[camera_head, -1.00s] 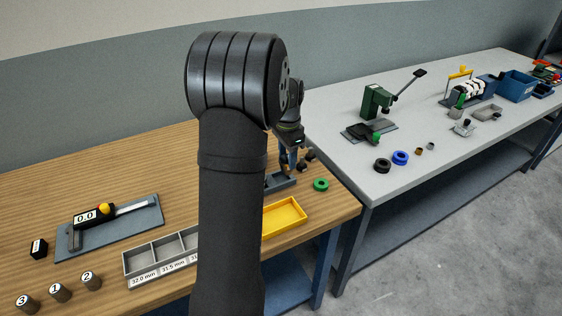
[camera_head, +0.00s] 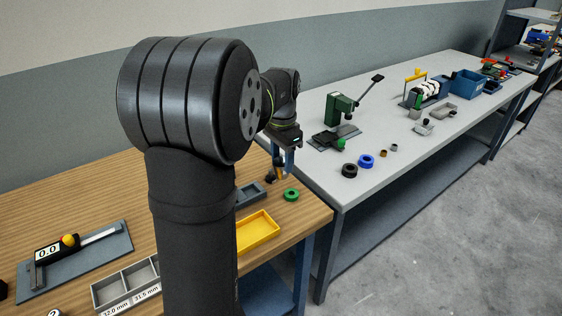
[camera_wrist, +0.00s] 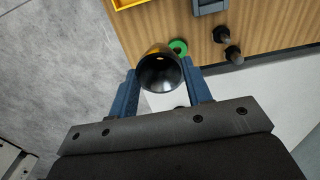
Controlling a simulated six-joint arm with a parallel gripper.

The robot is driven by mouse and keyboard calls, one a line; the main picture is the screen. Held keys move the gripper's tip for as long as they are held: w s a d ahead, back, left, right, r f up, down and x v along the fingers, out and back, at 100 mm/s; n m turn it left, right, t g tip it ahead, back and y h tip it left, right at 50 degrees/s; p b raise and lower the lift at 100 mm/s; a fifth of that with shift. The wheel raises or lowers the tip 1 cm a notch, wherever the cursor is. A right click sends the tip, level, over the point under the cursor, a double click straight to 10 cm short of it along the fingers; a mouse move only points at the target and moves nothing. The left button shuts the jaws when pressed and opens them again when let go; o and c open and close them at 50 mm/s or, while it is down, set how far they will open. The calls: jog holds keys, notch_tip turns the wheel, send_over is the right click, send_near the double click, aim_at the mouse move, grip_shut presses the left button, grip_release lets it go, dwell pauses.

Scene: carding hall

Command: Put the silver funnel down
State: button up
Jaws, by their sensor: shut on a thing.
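My gripper (camera_wrist: 160,88) is shut on the silver funnel (camera_wrist: 160,74), which looks dark and glossy, with its round wide mouth facing the wrist camera. The funnel sits between the two blue fingers and looks clear of the bench. In the head view my gripper (camera_head: 283,163) hangs near the right end of the wooden bench (camera_head: 190,190), close to the green ring. The funnel is too small there to make out clearly. Its narrow end is hidden in the wrist view.
A green ring (camera_head: 291,194), a grey block (camera_head: 250,194) and a yellow tray (camera_head: 258,232) lie on the wooden bench. The grey bench (camera_head: 330,180) beyond holds a black ring (camera_head: 349,170) and a blue ring (camera_head: 366,161).

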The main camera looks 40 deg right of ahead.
jog(key=shift+r, duration=0.25)
jog(key=s+a+f+n, duration=0.3)
jog(key=s+a, duration=0.5)
jog(key=s, duration=0.5)
jog(key=shift+a+n, duration=0.2)
jog(key=shift+n, duration=0.5)
jog(key=shift+o, duration=0.2)
jog(key=w+a+f, duration=0.4)
jog(key=w+f, duration=0.3)
jog(key=w, duration=0.3)
jog(key=shift+a, duration=0.15)
jog(key=shift+w+f, duration=0.1)
jog(key=shift+f, duration=1.9)
jog(key=o, duration=1.1)
jog(key=shift+f, duration=0.15)
